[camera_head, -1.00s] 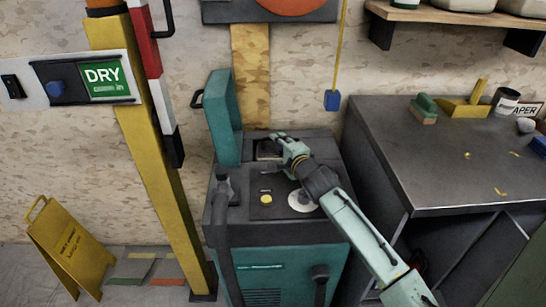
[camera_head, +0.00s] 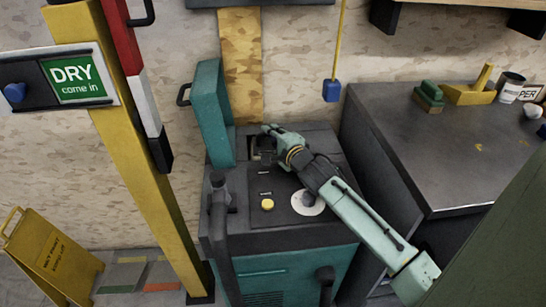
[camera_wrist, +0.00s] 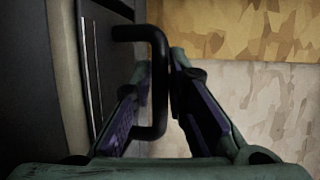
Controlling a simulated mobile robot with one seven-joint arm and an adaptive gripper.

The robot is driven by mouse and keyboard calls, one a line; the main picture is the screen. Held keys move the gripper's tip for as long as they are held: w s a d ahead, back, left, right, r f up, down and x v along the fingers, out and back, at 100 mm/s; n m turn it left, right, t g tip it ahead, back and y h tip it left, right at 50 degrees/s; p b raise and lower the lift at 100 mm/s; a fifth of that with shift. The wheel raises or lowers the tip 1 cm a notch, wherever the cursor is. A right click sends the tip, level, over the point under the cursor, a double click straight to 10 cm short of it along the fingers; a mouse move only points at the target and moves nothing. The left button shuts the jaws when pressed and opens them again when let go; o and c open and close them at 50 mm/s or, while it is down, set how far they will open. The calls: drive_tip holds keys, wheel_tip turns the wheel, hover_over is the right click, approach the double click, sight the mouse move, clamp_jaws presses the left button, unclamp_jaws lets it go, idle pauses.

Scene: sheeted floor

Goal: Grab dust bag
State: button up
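The teal machine (camera_head: 290,262) stands in the middle of the head view, its teal lid (camera_head: 212,112) raised at the back left. My gripper (camera_head: 268,138) is at the dark opening in the machine's top, beside the lid. The wrist view shows my gripper (camera_wrist: 160,85) with its two purple-padded fingers apart and a black bar handle (camera_wrist: 159,85) between them. The handle is fixed to a dark grey surface (camera_wrist: 40,80) at the left. Narrow gaps show beside the bar; I see no firm contact. I cannot make out a dust bag as such.
A hose or handle (camera_head: 220,225) rises at the machine's front left. A yellow post (camera_head: 140,150) with a DRY sign (camera_head: 78,80) stands left. A grey workbench (camera_head: 420,140) is close on the right. A yellow floor sign (camera_head: 50,258) stands at lower left.

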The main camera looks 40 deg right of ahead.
clamp_jaws()
idle(0.7)
drive_tip(key=shift+r, duration=0.15)
